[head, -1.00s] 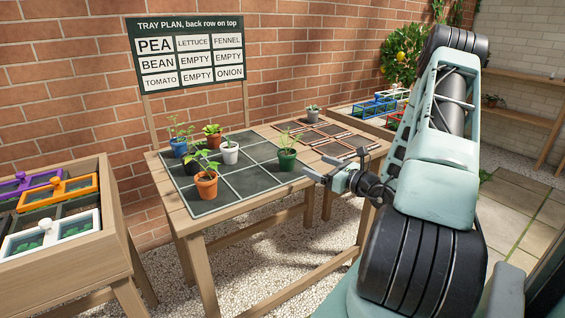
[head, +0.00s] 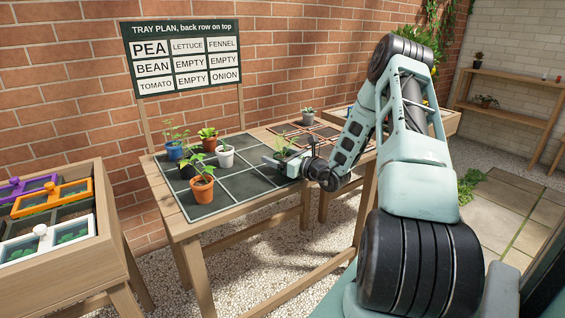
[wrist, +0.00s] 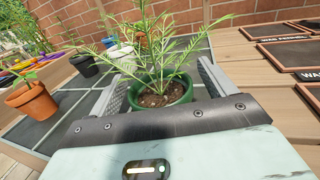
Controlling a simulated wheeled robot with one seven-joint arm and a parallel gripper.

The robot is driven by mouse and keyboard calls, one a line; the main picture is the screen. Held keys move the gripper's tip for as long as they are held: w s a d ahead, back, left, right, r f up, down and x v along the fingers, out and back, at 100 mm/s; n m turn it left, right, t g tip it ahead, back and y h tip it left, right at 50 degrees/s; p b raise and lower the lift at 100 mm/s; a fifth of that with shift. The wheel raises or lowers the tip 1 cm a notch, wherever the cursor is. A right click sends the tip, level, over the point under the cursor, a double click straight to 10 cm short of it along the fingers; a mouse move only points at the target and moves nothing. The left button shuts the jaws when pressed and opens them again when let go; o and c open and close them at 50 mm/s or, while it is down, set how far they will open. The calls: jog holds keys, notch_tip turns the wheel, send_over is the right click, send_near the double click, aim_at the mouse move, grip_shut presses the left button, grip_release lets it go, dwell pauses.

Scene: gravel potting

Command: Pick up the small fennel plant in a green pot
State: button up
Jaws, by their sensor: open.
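The small fennel plant (wrist: 155,50) has thin feathery leaves and stands in a green pot (wrist: 178,92) with brown soil. In the wrist view the pot is between the two open fingers of my gripper (wrist: 160,88), with a finger on each side. I cannot tell whether either finger touches the pot. In the head view my gripper (head: 285,163) is at the right part of the dark gridded tray (head: 240,200), and it hides most of the green pot. Some fennel leaves (head: 284,146) show above it.
An orange pot (head: 202,190), a white pot (head: 226,159), a blue pot (head: 174,152), a red pot (head: 209,142) and a black pot stand on the tray's left part. A sign (head: 183,62) stands behind. Labelled dark squares (wrist: 290,52) lie to the right.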

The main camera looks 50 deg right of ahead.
jog(key=shift+w, duration=0.4)
jog(key=c, duration=1.1)
jog(key=shift+r, duration=0.1)
